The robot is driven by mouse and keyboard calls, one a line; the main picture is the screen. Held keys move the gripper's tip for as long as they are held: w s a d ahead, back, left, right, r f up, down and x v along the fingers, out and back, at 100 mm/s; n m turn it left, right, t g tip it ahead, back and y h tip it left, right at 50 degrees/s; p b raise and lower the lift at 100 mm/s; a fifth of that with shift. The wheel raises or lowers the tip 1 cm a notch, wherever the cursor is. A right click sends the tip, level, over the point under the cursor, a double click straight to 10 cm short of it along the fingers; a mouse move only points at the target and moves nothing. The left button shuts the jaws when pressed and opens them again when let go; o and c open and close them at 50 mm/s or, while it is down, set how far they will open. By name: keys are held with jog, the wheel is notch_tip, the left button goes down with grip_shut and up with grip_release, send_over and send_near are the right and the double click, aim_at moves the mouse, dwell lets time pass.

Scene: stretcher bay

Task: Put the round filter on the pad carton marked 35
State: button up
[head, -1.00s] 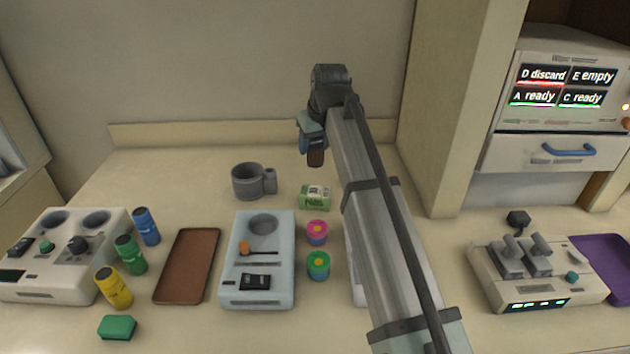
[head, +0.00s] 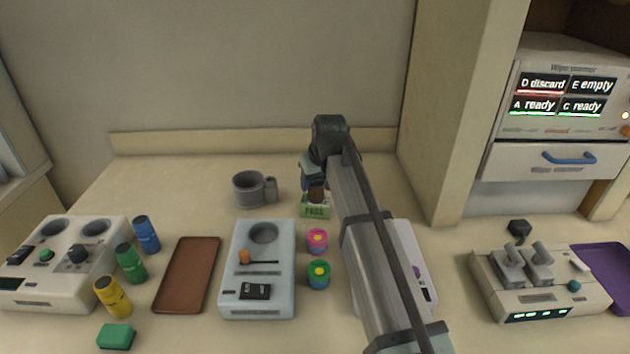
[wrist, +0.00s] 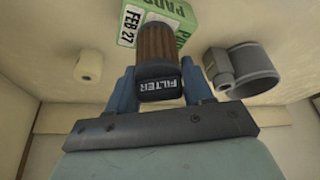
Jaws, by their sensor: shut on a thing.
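My gripper (wrist: 160,85) is shut on the round filter (wrist: 158,45), a brown pleated cylinder with a black cap reading FILTER. In the head view the filter (head: 316,194) is low over the green and white pad carton (head: 314,211), overlapping its top. I cannot tell whether the two touch. The carton also shows in the wrist view (wrist: 131,22), partly behind the filter, with PADS and FEB 27 readable. No 35 is readable on it. My gripper is partly hidden by my arm in the head view.
A grey mug (head: 251,190) stands just left of the carton. A pink jar (head: 317,240) and a green jar (head: 318,274) stand in front of it, beside a pale blue device (head: 240,300). A white device (head: 408,262) is partly behind my arm. The counter behind the carton is clear.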

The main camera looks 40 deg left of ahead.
jog(key=shift+f, duration=0.2)
jog(key=o, duration=1)
jog(key=shift+o, duration=0.2)
jog(key=v, duration=1.2)
jog(key=shift+r, duration=0.2)
